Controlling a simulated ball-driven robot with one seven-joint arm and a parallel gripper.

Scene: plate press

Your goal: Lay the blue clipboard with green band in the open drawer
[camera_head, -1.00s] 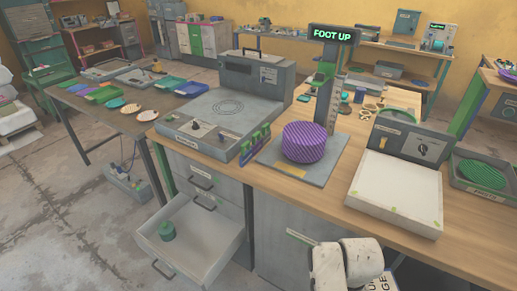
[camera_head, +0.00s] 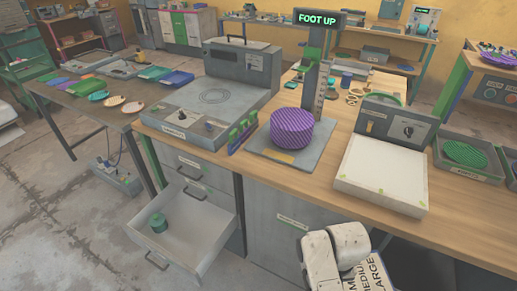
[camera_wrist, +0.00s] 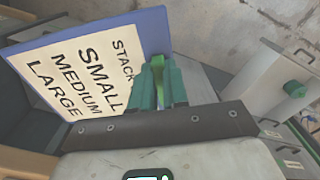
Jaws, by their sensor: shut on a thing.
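The blue clipboard (camera_wrist: 158,32) carries a cream sheet reading STACK, SMALL, MEDIUM, LARGE. In the head view part of the clipboard (camera_head: 372,274) shows at the bottom, tilted, beside my white wrist; the fingers are hidden there. The open drawer (camera_head: 200,225) is at lower left, well to the left of the clipboard. It also shows at right in the wrist view (camera_wrist: 257,85). A green round object (camera_head: 157,222) stands inside the drawer's left side.
Above the drawer are shut drawers (camera_head: 188,160) and the workbench (camera_head: 310,185). On it stand a grey press-like machine (camera_head: 215,100), a purple ribbed stack (camera_head: 291,128) under a FOOT UP sign (camera_head: 317,19), and a white-topped box (camera_head: 382,175). The drawer's right half is clear.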

